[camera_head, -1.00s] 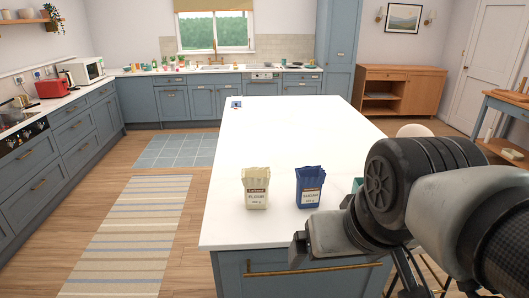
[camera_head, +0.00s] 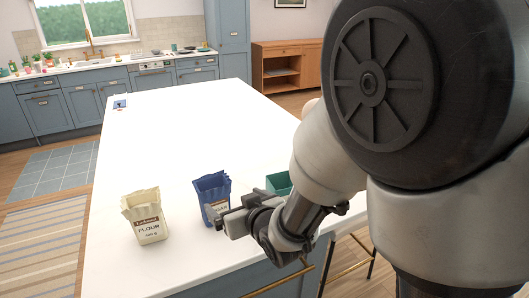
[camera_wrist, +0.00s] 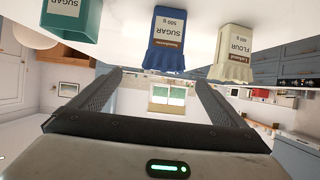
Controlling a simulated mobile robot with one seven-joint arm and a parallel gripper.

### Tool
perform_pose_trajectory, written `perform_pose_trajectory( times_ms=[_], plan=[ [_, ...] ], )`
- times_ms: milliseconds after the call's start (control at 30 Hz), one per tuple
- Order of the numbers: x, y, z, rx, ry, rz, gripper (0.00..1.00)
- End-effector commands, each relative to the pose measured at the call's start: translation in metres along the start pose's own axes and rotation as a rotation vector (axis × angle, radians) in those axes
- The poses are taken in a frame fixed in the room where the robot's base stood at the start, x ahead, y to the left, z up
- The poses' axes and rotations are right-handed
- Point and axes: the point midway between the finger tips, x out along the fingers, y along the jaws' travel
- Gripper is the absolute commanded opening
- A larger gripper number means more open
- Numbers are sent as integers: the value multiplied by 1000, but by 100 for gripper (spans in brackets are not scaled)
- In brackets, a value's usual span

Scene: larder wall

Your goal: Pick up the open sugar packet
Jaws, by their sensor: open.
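The blue sugar packet (camera_head: 211,192) stands upright on the white island top, its ragged top edge open. In the upside-down wrist view the blue sugar packet (camera_wrist: 168,38) is beyond the fingertips, roughly in line with the gap between them. My gripper (camera_head: 222,222) is at the near side of this packet and covers part of its lower front in the head view. In the wrist view my gripper (camera_wrist: 158,80) has its fingers spread, with nothing between them. A teal container (camera_head: 279,183), also labelled sugar (camera_wrist: 72,18), stands right of the blue packet, partly hidden by my arm.
A cream flour packet (camera_head: 145,216) stands left of the blue packet, with a gap between them; it also shows in the wrist view (camera_wrist: 235,53). The island top (camera_head: 165,130) behind them is mostly clear. A small blue item (camera_head: 120,103) lies at its far left.

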Motion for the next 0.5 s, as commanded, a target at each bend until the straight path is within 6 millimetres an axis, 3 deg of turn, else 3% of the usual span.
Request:
perform_pose_trajectory(
  times_ms=[100,233,500],
  plan=[
    [8,-12,4,-10,23,-26,95],
    [24,-13,3,-10,27,-28,95],
    [83,-15,1,-11,27,-27,95]
  ],
)
